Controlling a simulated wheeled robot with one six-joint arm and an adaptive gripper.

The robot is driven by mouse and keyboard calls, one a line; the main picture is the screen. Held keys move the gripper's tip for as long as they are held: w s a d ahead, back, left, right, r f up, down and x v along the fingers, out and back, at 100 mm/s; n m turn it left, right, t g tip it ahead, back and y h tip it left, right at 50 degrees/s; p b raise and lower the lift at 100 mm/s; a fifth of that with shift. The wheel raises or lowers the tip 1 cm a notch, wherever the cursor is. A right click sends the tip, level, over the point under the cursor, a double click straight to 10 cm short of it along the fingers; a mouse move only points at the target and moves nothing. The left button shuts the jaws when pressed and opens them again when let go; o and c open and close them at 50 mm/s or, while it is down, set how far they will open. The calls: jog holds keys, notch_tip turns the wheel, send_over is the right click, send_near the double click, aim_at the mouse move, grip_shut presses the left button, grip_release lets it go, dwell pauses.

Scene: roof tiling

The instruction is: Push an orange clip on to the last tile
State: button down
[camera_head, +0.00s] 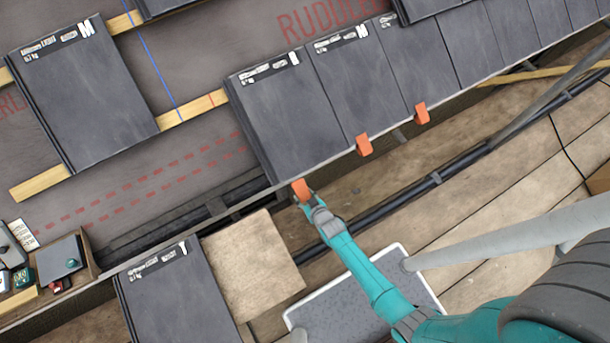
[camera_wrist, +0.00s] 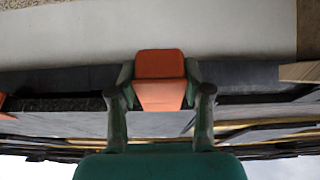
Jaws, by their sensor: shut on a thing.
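My gripper (camera_head: 309,200) is shut on an orange clip (camera_head: 301,189), which is at the lower edge of the leftmost tile (camera_head: 286,115) in the laid row. In the wrist view the clip (camera_wrist: 160,77) sits between the two fingers of my gripper (camera_wrist: 160,95). The clip overlaps the tile's lower corner in the head view; whether it is seated on the edge I cannot tell. Two other orange clips, one (camera_head: 364,145) and another (camera_head: 421,113), sit on the lower edge of the row further right.
A loose tile (camera_head: 85,95) lies on battens at the left. Another tile (camera_head: 176,298) lies below the eave. A box with small items (camera_head: 68,262) stands at the lower left. A grey-topped platform (camera_head: 350,305) and pale poles (camera_head: 510,240) are near my arm.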

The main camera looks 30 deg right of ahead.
aim_at(300, 187)
jog(key=shift+w+r, duration=0.4)
jog(key=shift+w, duration=0.3)
jog(key=shift+w+r, duration=0.45)
jog(key=shift+w, duration=0.2)
jog(key=shift+w+r, duration=0.4)
jog(key=shift+w, duration=0.3)
dwell(2.0)
jog(key=shift+c, duration=2.1)
grip_release()
jog(key=shift+s, duration=0.15)
jog(key=shift+s+r, duration=0.7)
jog(key=shift+r, duration=0.4)
jog(key=shift+s+r, duration=0.5)
jog(key=shift+r, duration=0.4)
jog(key=shift+s+r, duration=0.55)
jog(key=shift+r, duration=0.4)
jog(key=shift+s, duration=0.1)
